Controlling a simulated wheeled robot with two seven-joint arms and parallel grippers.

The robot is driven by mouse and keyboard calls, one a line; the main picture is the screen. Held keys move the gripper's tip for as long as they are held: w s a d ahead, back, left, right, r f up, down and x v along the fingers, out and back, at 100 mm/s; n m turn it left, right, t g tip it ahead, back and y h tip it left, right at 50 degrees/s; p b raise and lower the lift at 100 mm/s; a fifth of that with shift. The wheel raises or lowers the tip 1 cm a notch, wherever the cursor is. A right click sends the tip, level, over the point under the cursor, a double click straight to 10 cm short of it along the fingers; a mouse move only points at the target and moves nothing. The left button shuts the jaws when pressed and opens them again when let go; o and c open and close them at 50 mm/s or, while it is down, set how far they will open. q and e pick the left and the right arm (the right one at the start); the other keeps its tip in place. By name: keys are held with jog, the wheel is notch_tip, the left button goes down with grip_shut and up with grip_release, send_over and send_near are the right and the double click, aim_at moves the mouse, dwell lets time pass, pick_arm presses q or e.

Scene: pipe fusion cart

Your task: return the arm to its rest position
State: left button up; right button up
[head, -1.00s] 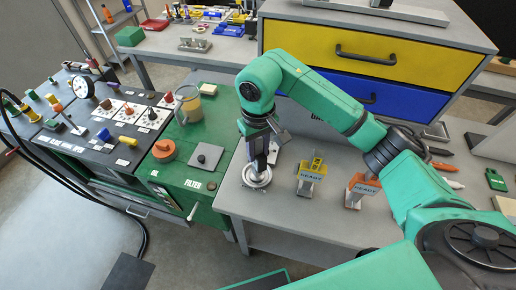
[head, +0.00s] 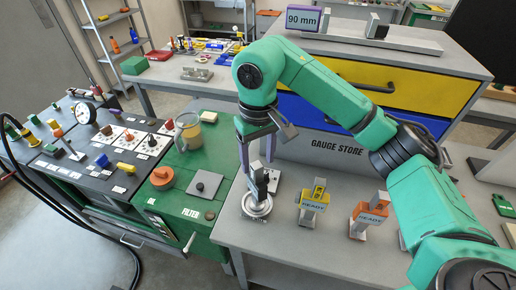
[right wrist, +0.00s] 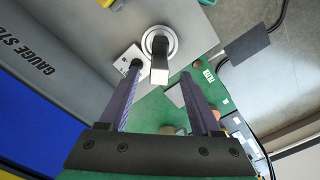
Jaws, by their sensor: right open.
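My right arm reaches in from the right in the head view. That piece stands on a round silver base (head: 257,206) on the grey bench. In the right wrist view the upright piece (right wrist: 160,62) and its round base (right wrist: 160,41) lie ahead, between the purple-grey fingers, with gaps on both sides. Whether the fingertips overlap the top of the piece in height is hard to tell. My left gripper is not in view.
Yellow (head: 314,195) and orange (head: 369,215) tagged stands are on the bench to the right. The green cart (head: 195,163) with a jug (head: 188,132) is at the left. The gauge store cabinet (head: 390,88) stands behind the arm. The bench front is clear.

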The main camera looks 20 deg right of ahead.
notch_tip(320, 180, up, 4)
jog(key=shift+r, duration=0.1)
dwell(0.4)
